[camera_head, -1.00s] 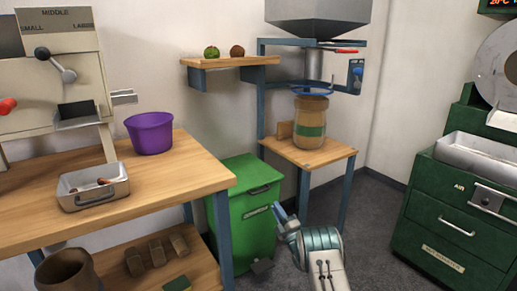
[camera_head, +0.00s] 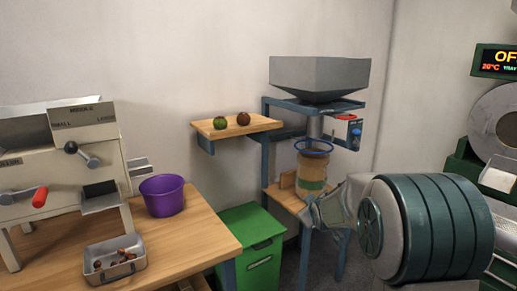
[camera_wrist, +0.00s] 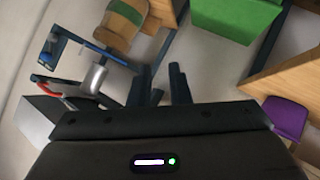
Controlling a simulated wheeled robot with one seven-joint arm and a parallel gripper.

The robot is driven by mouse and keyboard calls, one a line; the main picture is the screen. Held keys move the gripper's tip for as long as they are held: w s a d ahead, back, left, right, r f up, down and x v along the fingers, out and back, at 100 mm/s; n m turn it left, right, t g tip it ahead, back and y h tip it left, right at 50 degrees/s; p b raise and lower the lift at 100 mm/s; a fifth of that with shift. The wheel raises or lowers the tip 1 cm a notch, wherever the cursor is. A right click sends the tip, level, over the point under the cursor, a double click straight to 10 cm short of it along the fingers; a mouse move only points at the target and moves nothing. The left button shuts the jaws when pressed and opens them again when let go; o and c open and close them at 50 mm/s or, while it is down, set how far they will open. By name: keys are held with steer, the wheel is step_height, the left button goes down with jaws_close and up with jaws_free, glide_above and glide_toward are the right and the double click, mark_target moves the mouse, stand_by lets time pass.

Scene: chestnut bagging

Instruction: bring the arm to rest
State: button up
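My arm (camera_head: 430,230) is raised and bent close to the head camera at the lower right, with a large teal ribbed joint in front. Its grey end part points left in front of the jar stand; the fingertips cannot be made out there. In the wrist view my gripper (camera_wrist: 160,82) shows two dark fingers apart with nothing between them. It is open and empty, in mid-air, touching nothing that I can see.
Left of my arm stand a jar (camera_head: 312,170) under the steel hopper (camera_head: 320,75), a green bin (camera_head: 250,245), and a table with a purple bucket (camera_head: 162,196), a metal tray (camera_head: 118,270) and a sorting machine (camera_head: 60,155). A green machine (camera_head: 498,58) stands at right.

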steer(key=s+r+m+g+p, duration=0.2)
steer(key=s+r+g+p, duration=0.1)
steer(key=s, duration=0.9)
steer(key=s+a+r+m+g+p, duration=0.1)
steer(key=s+r+m+g+p, duration=0.2)
steer(key=s, duration=1)
steer(key=s+r+m+g+p, duration=0.2)
steer(key=s+r+p, duration=0.5)
steer(key=s, duration=0.6)
steer(key=shift+a+g+p, duration=0.15)
steer(key=shift+g+p, duration=0.2)
steer(key=shift+g, duration=0.35)
